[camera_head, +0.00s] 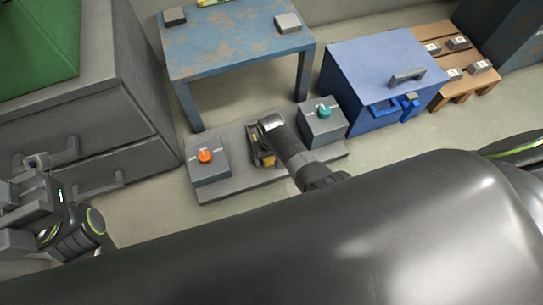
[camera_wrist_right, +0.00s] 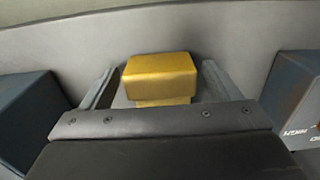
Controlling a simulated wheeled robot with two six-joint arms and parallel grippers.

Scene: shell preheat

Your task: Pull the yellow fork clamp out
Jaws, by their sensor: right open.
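The yellow fork clamp (camera_wrist_right: 162,75) shows as a yellow block with a narrower part below it, in the right wrist view. A small yellow part of it shows in the head view (camera_head: 268,161), mostly hidden by my right arm. My right gripper (camera_wrist_right: 158,88) is open, with one finger on each side of the yellow block. There seem to be gaps between block and fingers. In the head view my right gripper (camera_head: 263,159) is over the grey base plate (camera_head: 240,186), between two grey boxes. My left gripper (camera_head: 22,205) is at the far left, away from the clamp; its jaws are unclear.
A grey box with an orange knob (camera_head: 206,170) stands left of the clamp, one with a teal knob (camera_head: 323,126) right. A worn blue table (camera_head: 235,50) is behind. A blue lidded box (camera_head: 375,75) and wooden bench (camera_head: 430,38) stand right, grey drawers (camera_head: 85,110) left.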

